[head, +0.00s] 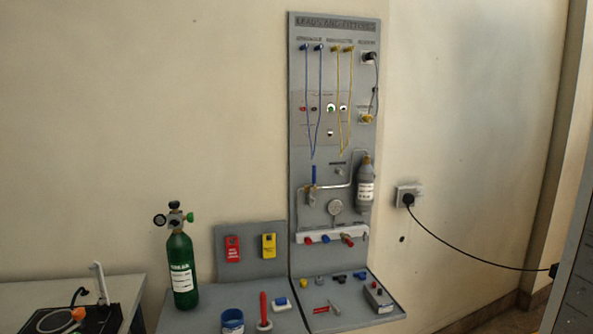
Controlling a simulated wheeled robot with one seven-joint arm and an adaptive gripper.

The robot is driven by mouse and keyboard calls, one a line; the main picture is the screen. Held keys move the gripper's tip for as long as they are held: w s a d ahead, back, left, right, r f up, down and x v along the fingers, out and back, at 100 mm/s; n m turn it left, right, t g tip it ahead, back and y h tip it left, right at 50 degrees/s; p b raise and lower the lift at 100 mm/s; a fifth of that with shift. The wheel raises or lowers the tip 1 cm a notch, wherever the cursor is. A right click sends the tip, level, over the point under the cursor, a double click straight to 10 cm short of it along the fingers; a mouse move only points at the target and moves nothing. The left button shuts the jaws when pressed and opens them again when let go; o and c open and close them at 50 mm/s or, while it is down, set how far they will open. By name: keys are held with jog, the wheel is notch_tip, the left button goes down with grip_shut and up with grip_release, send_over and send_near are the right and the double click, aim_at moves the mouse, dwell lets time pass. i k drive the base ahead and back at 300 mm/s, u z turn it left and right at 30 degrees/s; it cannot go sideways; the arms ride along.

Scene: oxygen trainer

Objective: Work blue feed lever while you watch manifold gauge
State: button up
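The blue feed lever (314,174) is on the grey upright panel in the head view, left of the grey bottle. It stands upright above a small brass-coloured valve body on the pipe. The manifold gauge (336,208) is a small round pale dial below and right of the lever, just above the white manifold bar (330,235). Its needle and reading are too small to make out. My gripper is not in view.
A grey bottle (366,190) hangs right of the lever. Blue and yellow cords hang above it. A green cylinder (181,270) stands at left. Small parts and a blue cup (232,321) occupy the lower board. A black cable (470,262) runs right from a wall socket.

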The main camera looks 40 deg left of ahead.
aim_at(314, 167)
jog(key=u, duration=1.15)
